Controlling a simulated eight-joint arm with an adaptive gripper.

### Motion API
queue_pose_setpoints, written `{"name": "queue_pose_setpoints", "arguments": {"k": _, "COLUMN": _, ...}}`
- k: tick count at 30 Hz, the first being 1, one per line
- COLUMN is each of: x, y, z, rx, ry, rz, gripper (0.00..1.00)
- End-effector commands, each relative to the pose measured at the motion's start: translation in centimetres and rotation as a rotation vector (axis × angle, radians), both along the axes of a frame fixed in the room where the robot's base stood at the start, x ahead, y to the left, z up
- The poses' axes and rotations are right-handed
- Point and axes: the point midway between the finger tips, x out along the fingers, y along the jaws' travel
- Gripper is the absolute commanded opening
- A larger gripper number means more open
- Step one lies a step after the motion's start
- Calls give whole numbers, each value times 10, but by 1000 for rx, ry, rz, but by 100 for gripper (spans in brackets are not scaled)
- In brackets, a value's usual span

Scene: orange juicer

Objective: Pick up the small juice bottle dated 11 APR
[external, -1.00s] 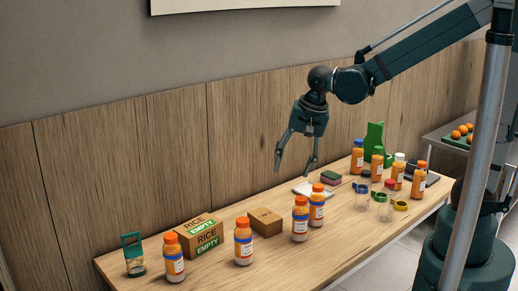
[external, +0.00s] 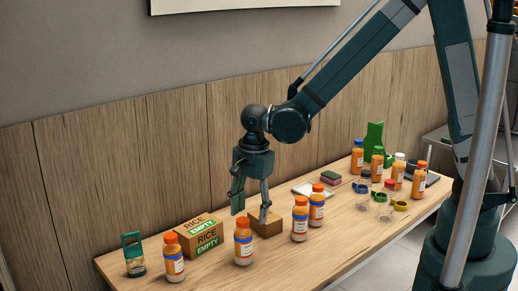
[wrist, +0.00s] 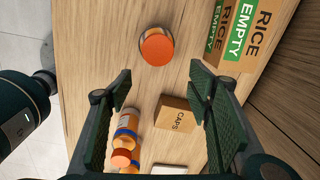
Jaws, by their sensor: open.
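Several orange juice bottles with white labels stand on the table; the dates are too small to read, so I cannot tell which is 11 APR. In the external view one orange-capped bottle (external: 243,246) stands in front of my gripper (external: 250,213), another (external: 174,263) at the left, and two more (external: 300,223) (external: 317,208) to the right. My gripper is open and empty, pointing down above the table near the CAPS box.
A small CAPS box (external: 267,224) lies between the fingers in the wrist view. More bottles (external: 398,173), jars and a sponge (external: 331,177) crowd the right. The wooden wall runs behind.

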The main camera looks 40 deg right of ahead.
Motion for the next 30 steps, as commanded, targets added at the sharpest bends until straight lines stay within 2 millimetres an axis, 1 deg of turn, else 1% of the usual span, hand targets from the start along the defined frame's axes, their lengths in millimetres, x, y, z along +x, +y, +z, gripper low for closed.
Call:
{"name": "queue_pose_setpoints", "arguments": {"k": 1, "x": -2, "y": 9, "z": -6, "rx": -4, "ry": 10, "rz": -18, "gripper": 51}}
{"name": "queue_pose_setpoints", "arguments": {"k": 3, "x": -3, "y": 19, "z": -15, "rx": -10, "ry": 20, "rz": -51, "gripper": 51}}
{"name": "queue_pose_setpoints", "arguments": {"k": 6, "x": -7, "y": 29, "z": -25, "rx": -18, "ry": 34, "rz": -87, "gripper": 51}}
{"name": "queue_pose_setpoints", "arguments": {"k": 10, "x": -9, "y": 38, "z": -33, "rx": -25, "ry": 43, "rz": -119, "gripper": 51}}
{"name": "queue_pose_setpoints", "arguments": {"k": 15, "x": -11, "y": 41, "z": -37, "rx": -28, "ry": 49, "rz": -136, "gripper": 51}}
{"name": "queue_pose_setpoints", "arguments": {"k": 26, "x": -11, "y": 41, "z": -38, "rx": -28, "ry": 49, "rz": -136, "gripper": 51}}
{"name": "queue_pose_setpoints", "arguments": {"k": 30, "x": -11, "y": 41, "z": -46, "rx": -28, "ry": 49, "rz": -135, "gripper": 51}}
